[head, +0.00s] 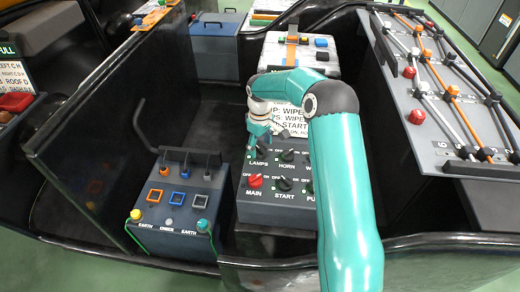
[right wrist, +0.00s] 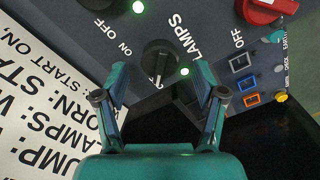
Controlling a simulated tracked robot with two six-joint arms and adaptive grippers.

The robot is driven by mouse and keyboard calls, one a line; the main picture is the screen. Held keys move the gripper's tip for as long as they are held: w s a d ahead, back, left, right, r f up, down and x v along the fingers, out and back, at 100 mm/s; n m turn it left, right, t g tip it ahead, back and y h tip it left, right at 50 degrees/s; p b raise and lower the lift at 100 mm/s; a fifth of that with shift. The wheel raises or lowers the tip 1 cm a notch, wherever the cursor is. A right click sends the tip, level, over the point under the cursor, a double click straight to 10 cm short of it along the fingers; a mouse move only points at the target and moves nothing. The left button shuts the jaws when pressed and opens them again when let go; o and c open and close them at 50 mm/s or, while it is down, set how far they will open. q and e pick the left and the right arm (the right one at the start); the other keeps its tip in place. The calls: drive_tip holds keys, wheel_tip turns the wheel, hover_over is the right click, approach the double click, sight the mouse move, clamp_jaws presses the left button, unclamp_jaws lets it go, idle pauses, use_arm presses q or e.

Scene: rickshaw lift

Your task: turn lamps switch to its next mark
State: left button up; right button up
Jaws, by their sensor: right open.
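The lamps switch (right wrist: 160,58) is a black round knob on the grey panel, seen in the right wrist view beside its LAMPS label. Its pale pointer line faces the bottom of that view, toward a mark partly hidden there; the ON mark lies up and to the left. My right gripper (right wrist: 158,80) is open, with one finger on each side of the knob; I cannot tell if either touches it. In the head view, my right gripper (head: 257,140) hangs over the LAMPS label and mostly hides the knob. My left gripper is not in view.
The control box (head: 246,209) also has HORN, START and other black knobs and a red MAIN knob (head: 255,181). A smaller box (head: 170,235) with coloured square frames and levers stands to the left. A sloped panel with coloured rods (head: 440,100) stands right. A green light glows by LAMPS.

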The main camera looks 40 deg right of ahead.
sight(260, 149)
wheel_tip(260, 149, up, 10)
idle(0.3)
drive_tip(key=shift+f, duration=0.15)
